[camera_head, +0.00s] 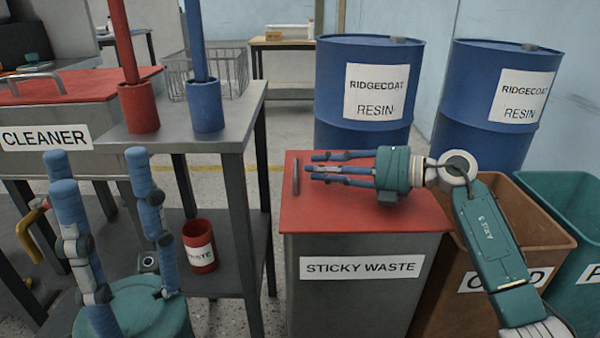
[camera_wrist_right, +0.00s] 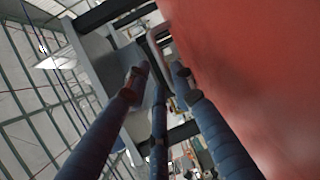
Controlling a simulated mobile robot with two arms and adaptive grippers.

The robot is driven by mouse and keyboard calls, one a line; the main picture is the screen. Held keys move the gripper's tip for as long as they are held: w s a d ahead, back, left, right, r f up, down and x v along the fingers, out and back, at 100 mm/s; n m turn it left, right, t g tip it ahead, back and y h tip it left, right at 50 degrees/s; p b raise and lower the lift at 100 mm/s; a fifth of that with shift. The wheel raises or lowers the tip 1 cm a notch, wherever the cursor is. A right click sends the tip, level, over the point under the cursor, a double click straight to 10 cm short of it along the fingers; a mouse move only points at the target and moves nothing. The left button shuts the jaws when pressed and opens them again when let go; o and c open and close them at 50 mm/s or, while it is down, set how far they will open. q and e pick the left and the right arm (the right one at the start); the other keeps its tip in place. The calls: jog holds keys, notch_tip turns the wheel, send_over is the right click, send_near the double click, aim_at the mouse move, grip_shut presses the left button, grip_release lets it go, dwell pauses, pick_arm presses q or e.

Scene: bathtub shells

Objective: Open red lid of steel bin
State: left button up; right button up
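The steel bin (camera_head: 345,300), labelled STICKY WASTE, stands right of centre in the head view. Its red lid (camera_head: 400,225) lies flat on top, closed, with a thin upright grey handle (camera_head: 295,177) near its left edge. The lid (camera_wrist_right: 255,70) fills the right of the wrist view. My right gripper (camera_head: 318,168) is low over the lid, its fingers pointing left at the handle, a small gap short of it. Its fingers (camera_wrist_right: 158,78) are apart with nothing between them. My left gripper (camera_head: 97,170) is at lower left, fingers up, spread and empty.
A steel table (camera_head: 185,143) with red and blue holders stands left of the bin. A CLEANER box (camera_head: 45,137) is further left. Two blue resin drums (camera_head: 370,130) stand behind, and brown (camera_head: 520,225) and green (camera_head: 570,200) open bins stand at right.

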aim_at(297, 167)
jog(key=b+x, duration=0.1)
jog(key=x, duration=0.4)
jog(key=shift+d, duration=0.1)
grip_shut()
